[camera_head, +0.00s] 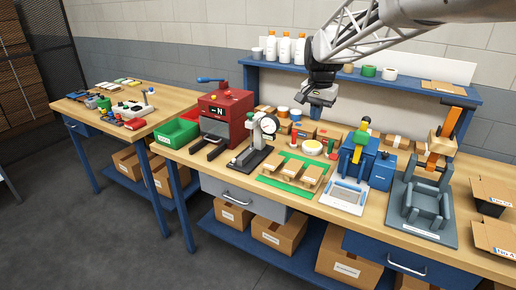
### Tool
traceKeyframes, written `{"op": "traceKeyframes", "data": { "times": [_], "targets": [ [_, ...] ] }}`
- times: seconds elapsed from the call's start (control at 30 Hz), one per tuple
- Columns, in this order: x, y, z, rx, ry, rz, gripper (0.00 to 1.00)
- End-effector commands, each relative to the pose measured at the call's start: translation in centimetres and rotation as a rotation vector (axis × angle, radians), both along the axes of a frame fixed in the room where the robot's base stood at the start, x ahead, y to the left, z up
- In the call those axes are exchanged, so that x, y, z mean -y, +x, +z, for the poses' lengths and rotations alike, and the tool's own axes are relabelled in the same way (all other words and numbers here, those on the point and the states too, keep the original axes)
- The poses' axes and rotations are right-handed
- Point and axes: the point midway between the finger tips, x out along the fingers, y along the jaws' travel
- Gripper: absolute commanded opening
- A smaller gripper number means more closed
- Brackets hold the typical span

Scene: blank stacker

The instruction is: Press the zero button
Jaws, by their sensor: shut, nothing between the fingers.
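My gripper (318,100) hangs from the arm above the back middle of the workbench, in front of the upper shelf. It looks shut and empty, well above the bench top. A dial gauge (268,124) with a round white face stands on a dark stand to the left of my gripper and lower. A red machine (222,108) with a dark front panel is further left. I cannot make out a button marked zero on any device at this size.
A green mat (275,183) carries several small cardboard pieces. A blue press-like device (358,160) and a grey fixture (427,203) stand to its right. White bottles (284,48) stand on the blue shelf (420,88).

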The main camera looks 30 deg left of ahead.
Motion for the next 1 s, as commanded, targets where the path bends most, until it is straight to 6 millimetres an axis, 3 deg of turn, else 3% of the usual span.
{"op": "traceKeyframes", "data": {
  "times": [0.5, 1.0],
  "targets": [
    [-13.3, 2.6, -4.2, -0.03, -0.012, 0.004, 0.0],
    [-26.4, 2.5, -9.6, -0.055, -0.028, 0.007, 0.0]
  ]
}}
